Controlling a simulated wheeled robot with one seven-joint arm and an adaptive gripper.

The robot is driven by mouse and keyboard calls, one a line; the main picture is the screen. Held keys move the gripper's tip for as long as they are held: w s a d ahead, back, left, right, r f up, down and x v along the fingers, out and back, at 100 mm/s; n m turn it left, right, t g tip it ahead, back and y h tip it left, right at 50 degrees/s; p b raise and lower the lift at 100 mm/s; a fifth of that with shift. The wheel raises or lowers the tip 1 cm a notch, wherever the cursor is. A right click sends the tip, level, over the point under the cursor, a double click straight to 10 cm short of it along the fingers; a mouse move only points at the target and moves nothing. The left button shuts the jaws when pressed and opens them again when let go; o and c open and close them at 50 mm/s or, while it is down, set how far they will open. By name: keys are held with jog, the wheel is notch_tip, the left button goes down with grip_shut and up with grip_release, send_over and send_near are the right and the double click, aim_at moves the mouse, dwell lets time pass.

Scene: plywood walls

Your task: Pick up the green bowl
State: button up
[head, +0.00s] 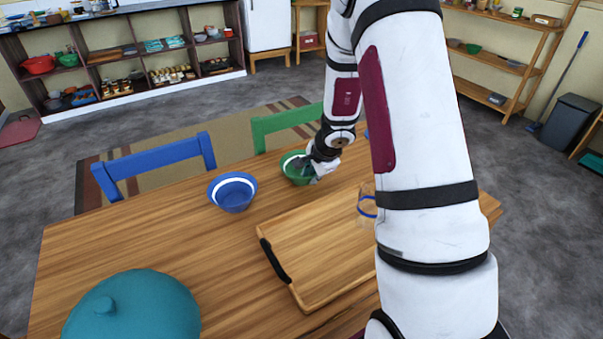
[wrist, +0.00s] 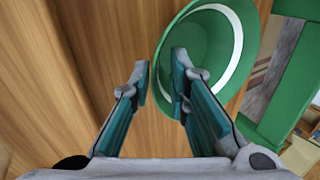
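The green bowl (head: 291,166) with a white band inside stands on the wooden table (head: 150,235), near the far edge. My gripper (head: 312,166) is at the bowl's right side in the head view and partly covers it. In the wrist view the green bowl (wrist: 207,38) is at the upper right. My gripper (wrist: 160,78) has its two fingers apart there, with the bowl's near rim between them. The right finger overlaps the bowl's inside and the left finger is outside it, over the wood. Whether either finger touches the bowl I cannot tell.
A blue bowl (head: 232,194) stands left of the green one. A wooden tray (head: 320,250) with dark handles lies nearer, with a clear glass (head: 366,205) by my arm. A teal lidded pot (head: 135,308) is at front left. Blue (head: 155,162) and green (head: 285,122) chairs stand behind.

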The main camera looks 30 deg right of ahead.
jog(key=x, duration=0.2)
jog(key=shift+w+f, duration=0.15)
jog(key=shift+f, duration=0.1)
grip_shut()
